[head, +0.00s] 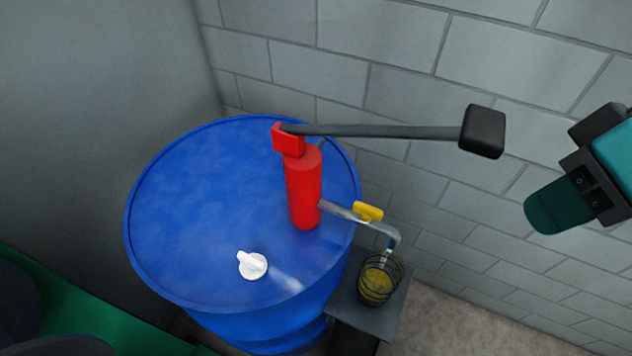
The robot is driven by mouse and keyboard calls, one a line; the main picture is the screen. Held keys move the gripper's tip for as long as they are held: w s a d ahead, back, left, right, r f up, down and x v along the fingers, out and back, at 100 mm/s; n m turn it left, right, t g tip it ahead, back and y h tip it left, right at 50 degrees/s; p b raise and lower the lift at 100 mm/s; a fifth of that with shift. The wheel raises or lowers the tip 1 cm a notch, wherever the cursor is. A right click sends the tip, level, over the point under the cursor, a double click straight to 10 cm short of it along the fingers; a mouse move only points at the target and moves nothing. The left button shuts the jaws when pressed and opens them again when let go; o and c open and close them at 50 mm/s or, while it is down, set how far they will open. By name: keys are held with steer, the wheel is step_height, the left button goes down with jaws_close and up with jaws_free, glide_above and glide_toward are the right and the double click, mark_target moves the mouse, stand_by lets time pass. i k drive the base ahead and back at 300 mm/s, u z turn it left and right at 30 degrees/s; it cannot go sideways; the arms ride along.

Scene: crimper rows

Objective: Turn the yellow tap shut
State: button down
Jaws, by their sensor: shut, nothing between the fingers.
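The yellow tap (368,211) sits on the grey spout pipe (340,209) that comes out of the red pump (304,188) on the blue drum (200,215). The tap's handle seems to lie roughly along the pipe. The pipe bends down over a wire-ringed jar (377,284) with yellowish contents. I cannot tell whether liquid is flowing. My gripper (547,212) is at the right edge, well to the right of the tap and apart from it. It is shut and empty, with its teal end pointing down and left.
The pump's long dark lever (380,132) ends in a black block (483,132) between my gripper and the pump's top. A white cap (252,265) is on the drum lid. The jar stands on a small dark stand (393,318). A block wall (440,225) is close behind.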

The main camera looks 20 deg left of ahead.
mark_target(367, 212)
steer(key=u, duration=0.65)
steer(key=k, duration=1.25)
steer(key=z, duration=0.8)
steer(key=i, duration=0.55)
steer(key=z, duration=0.05)
